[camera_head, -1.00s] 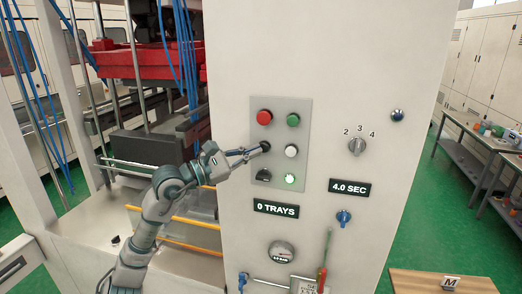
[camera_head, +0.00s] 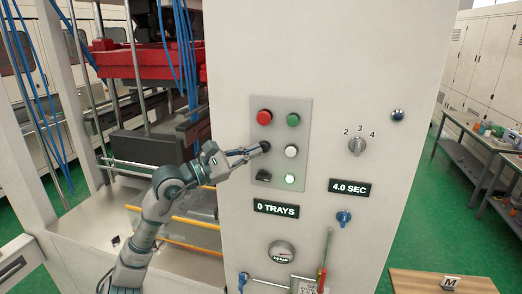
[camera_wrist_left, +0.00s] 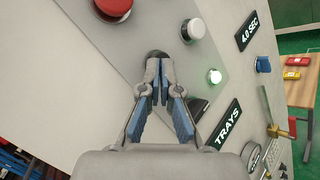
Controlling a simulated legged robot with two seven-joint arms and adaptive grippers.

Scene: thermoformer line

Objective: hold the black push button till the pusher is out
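The black push button (camera_head: 265,146) is on the grey button plate, below the red button. My left gripper (camera_head: 255,150) reaches it from the left, its fingertips at the button's face. In the left wrist view the fingers (camera_wrist_left: 157,75) are closed together with nothing between them. They partly cover the black button (camera_wrist_left: 156,53), and I cannot tell how far it is pressed. I cannot make out the pusher for sure; a pale panel (camera_head: 185,231) lies between yellow bars on the machine bed. My right gripper is not in view.
Near the black button are a red button (camera_head: 264,117), a green button (camera_head: 293,119), a white button (camera_head: 291,151), a black selector (camera_head: 263,175) and a lit button (camera_head: 290,179). Displays read "0 TRAYS" (camera_head: 276,208) and "4.0 SEC" (camera_head: 349,188). A dial (camera_head: 357,146) is further right.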

